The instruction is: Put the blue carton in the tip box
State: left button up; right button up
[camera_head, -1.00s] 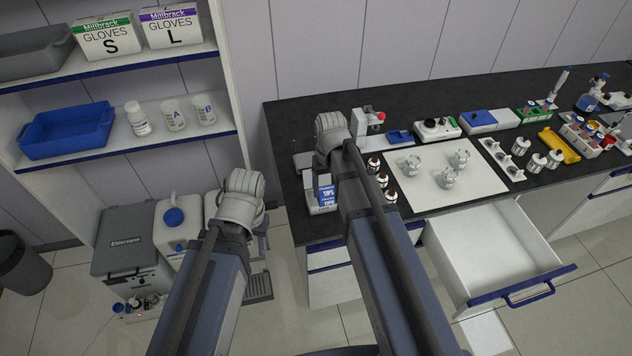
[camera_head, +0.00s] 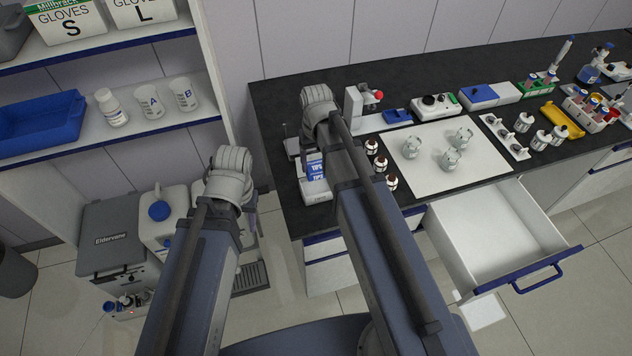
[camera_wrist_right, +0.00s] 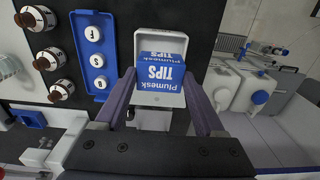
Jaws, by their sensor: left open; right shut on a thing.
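The blue carton (camera_wrist_right: 163,82), lettered Plumesk TIPS, is between the fingers of my right gripper (camera_wrist_right: 163,92), which is shut on it. The white tip box (camera_wrist_right: 160,28) shows around and behind the carton in the right wrist view; I cannot tell whether the carton is inside it or just above it. In the head view the carton (camera_head: 315,169) shows beside my right wrist, over the white box (camera_head: 317,192) near the bench's left front edge. My right fingers are hidden there. My left gripper (camera_head: 249,202) is open, mostly hidden behind its wrist, away from the bench.
A blue rack with white caps (camera_wrist_right: 97,60) and brown bottles (camera_wrist_right: 38,18) stand close to the tip box. A white mat (camera_head: 436,160) with glass vessels lies to the right. An open drawer (camera_head: 497,240) juts out in front. Shelves (camera_head: 100,135) stand at the left.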

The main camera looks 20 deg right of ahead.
aim_at(316, 176)
jog(key=shift+f+b, duration=2.6)
jog(key=shift+f, duration=0.65)
jog(key=shift+f, duration=0.2)
jog(key=o, duration=1.3)
jog(key=shift+r, duration=0.1)
notch_tip(316, 176, up, 12)
jog(key=p, duration=1.2)
jog(key=shift+r, duration=0.2)
jog(key=s+a+n, duration=0.1)
jog(key=s+a, duration=0.2)
jog(key=s, duration=0.1)
jog(key=s+a+n, duration=0.1)
jog(key=s+a, duration=0.3)
jog(key=s, duration=0.1)
jog(key=s+a+n+h, duration=0.1)
jog(key=s+a, duration=0.2)
jog(key=s, duration=0.2)
jog(key=shift+s+a, duration=0.25)
